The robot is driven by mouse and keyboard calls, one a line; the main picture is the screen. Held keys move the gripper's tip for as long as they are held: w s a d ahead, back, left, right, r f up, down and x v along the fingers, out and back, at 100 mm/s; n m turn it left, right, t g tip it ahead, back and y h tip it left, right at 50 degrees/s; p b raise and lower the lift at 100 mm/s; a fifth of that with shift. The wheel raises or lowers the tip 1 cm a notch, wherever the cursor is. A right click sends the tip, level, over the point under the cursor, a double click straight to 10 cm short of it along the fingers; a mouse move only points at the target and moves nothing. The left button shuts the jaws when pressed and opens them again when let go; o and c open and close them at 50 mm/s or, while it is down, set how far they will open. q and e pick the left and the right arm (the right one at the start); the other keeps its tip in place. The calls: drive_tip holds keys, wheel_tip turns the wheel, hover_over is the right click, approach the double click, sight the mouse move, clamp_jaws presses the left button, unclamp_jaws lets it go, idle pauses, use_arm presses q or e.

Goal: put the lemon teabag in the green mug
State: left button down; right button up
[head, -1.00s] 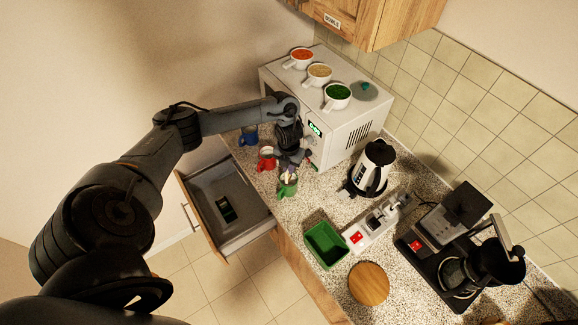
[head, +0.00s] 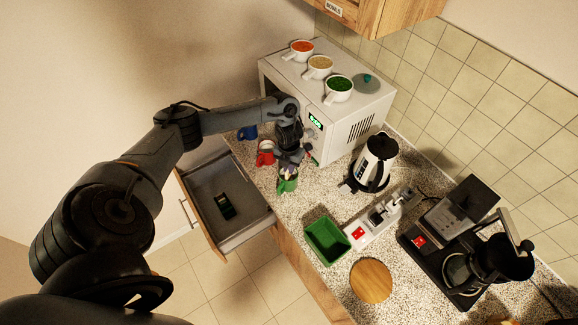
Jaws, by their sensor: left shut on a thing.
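The green mug (head: 288,184) stands on the counter near its front edge, beside the open drawer. My left gripper (head: 290,168) is directly above and behind the mug, pointing down. It is shut on a small pale thing at the mug's mouth, which looks like the lemon teabag, but it is too small and covered to read. I cannot tell how far the teabag is inside the mug. My right gripper is not in view.
A red mug (head: 265,153) and a blue mug (head: 248,132) stand left of the green mug. The microwave (head: 345,131) with bowls on top is behind. A kettle (head: 376,160), green tray (head: 324,243) and open drawer (head: 232,181) holding a dark item are nearby.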

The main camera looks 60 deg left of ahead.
use_arm(q)
drive_tip(key=c, duration=1.1)
unclamp_jaws()
drive_tip(key=shift+r, duration=0.6)
wheel_tip(320, 180, up, 10)
drive_tip(key=shift+f+p, duration=0.2)
drive_tip(key=shift+p, duration=1)
drive_tip(key=shift+s, duration=0.1)
